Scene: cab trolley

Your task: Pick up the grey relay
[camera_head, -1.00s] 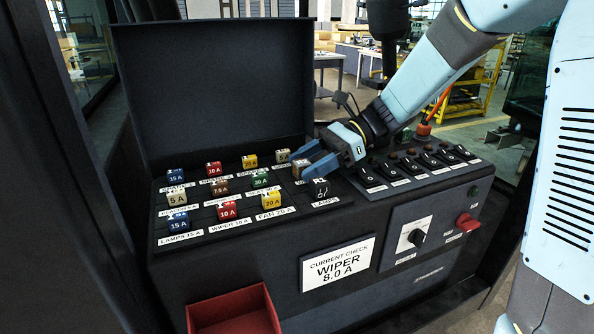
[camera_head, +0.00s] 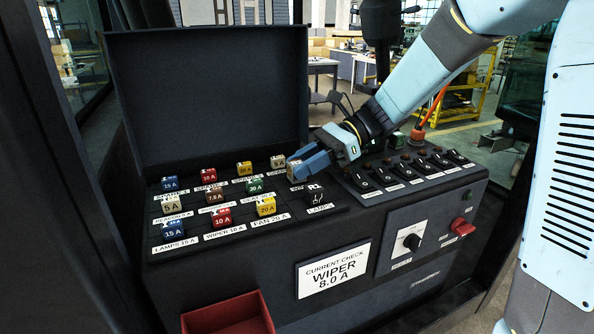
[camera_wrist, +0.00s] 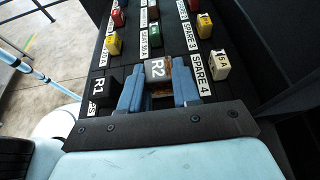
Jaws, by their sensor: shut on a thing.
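The grey relay, marked R2 (camera_wrist: 157,70), sits between my gripper's two blue fingers in the wrist view, with a brownish side showing. My gripper (camera_wrist: 158,92) is shut on it, one finger on each side. In the head view, my gripper (camera_head: 306,164) reaches in from the right over the back right part of the fuse panel, and the relay (camera_head: 293,171) shows at its fingertips. The fingers hide part of it, and I cannot tell whether it is clear of its socket. The black relay R1 (camera_head: 315,191) stands just in front, apart from the fingers.
Several coloured fuses stand in rows to the left, the nearest a beige 5 A fuse (camera_head: 278,161). The raised lid (camera_head: 205,95) stands behind the panel. A switch row (camera_head: 405,170) lies to the right. An open red bin (camera_head: 228,315) is in front below.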

